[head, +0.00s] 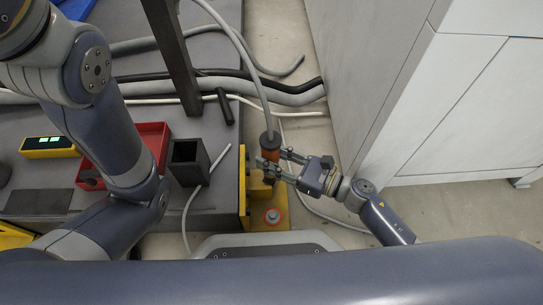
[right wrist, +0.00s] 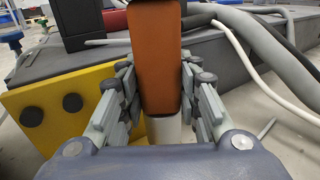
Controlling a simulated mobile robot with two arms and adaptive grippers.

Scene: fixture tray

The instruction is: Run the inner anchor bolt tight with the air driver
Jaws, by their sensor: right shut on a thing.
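The air driver (head: 268,154) has an orange body, a dark top and a grey hose rising from it. My right gripper (head: 275,161) is shut on its body. In the right wrist view the orange driver body (right wrist: 156,60) stands between the two fingers, with a pale cylinder below it. The driver is near upright over the yellow bracket (head: 256,222) at the bench end. One anchor bolt (head: 272,216) shows on the bracket's near part. The inner bolt is not seen, and I cannot tell whether the driver touches it. My left gripper is out of view.
A red tray (head: 151,130), a black square holder (head: 188,162) and a yellow device with a green display (head: 48,147) are on the grey bench. Thick hoses (head: 270,86) run behind the driver. A pale cabinet (head: 440,90) stands at right.

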